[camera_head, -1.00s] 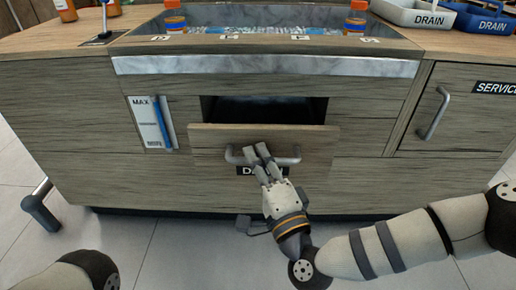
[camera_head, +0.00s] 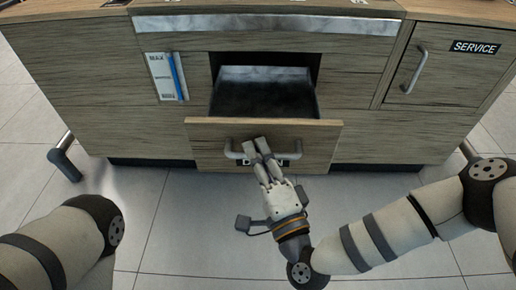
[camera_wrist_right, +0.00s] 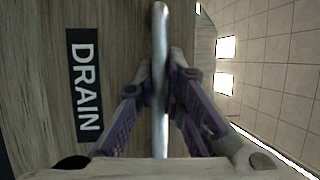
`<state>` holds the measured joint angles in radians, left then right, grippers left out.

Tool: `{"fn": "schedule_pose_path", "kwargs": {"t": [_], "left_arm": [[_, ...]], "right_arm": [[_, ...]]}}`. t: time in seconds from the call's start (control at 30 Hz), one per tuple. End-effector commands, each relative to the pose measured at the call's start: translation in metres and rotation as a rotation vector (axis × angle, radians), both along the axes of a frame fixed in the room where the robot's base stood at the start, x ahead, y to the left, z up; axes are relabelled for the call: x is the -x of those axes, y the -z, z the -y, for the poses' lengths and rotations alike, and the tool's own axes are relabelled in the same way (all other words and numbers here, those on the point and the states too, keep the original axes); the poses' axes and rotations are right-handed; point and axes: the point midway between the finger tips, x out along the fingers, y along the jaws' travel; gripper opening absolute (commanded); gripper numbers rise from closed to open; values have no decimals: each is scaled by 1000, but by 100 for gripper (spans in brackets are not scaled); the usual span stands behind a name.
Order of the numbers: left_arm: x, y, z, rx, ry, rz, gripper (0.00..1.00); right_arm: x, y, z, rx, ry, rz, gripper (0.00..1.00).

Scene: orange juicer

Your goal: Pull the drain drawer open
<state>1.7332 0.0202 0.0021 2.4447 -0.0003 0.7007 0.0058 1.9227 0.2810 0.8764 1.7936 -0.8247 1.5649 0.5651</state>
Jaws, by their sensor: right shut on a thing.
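The drain drawer (camera_head: 205,138) has a wooden front and stands partly out of the cabinet in the head view. Its dark, empty-looking inside shows behind the front. A grey bar handle (camera_head: 233,152) runs across the front. My right gripper (camera_head: 262,150) is shut on the handle, with its fingers on either side of the bar. In the right wrist view the handle (camera_wrist_right: 160,60) passes between the fingers, beside the black DRAIN label (camera_wrist_right: 85,88). In the head view the fingers partly cover that label. My left gripper is out of view; only part of the left arm shows.
The SERVICE door (camera_head: 440,70) with its grey handle is closed at the right. A MAX gauge panel (camera_head: 162,78) with a blue strip is on the left of the cabinet. The tiled floor (camera_head: 190,230) in front of the cabinet is clear around my arms.

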Motion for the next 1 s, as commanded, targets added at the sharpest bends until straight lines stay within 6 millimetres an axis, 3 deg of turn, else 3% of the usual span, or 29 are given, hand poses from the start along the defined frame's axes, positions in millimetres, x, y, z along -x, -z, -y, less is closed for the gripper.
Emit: {"fn": "schedule_pose_path", "kwargs": {"t": [0.17,0.2,0.27,0.6,0.67,1.0], "left_arm": [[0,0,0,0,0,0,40],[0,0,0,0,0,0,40],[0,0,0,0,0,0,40],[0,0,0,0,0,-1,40],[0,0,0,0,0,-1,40],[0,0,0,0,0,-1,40]], "right_arm": [[0,1,0,1,-1,-1,0],[0,1,0,1,-1,-1,17],[0,1,0,1,-1,-1,31],[3,1,1,1,-1,-2,31],[11,3,4,1,-1,-3,31],[89,18,37,0,-1,-5,31]]}}
